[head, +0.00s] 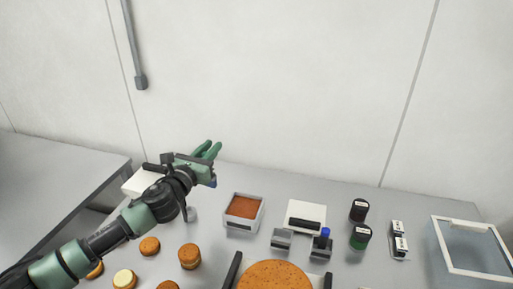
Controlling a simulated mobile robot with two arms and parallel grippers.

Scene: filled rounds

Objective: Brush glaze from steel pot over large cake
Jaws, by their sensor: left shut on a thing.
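The large cake (273,276) is round and orange-brown, cut off by the bottom edge of the head view, with dark bars at its sides. My left gripper (211,150) is raised at the back left of the table, well away from the cake. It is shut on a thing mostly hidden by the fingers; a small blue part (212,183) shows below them. I cannot tell if this is the brush. A small grey piece (191,214) shows under the gripper; I cannot tell if it is the steel pot. My right gripper is out of view.
A square grey container (230,225) holds an orange-brown filling. Several small round cakes (190,256) stand front left. A white device (304,211), grey blocks (282,239), a blue-topped item (325,232), dark jars (359,210) and a clear bin (470,223) stand right.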

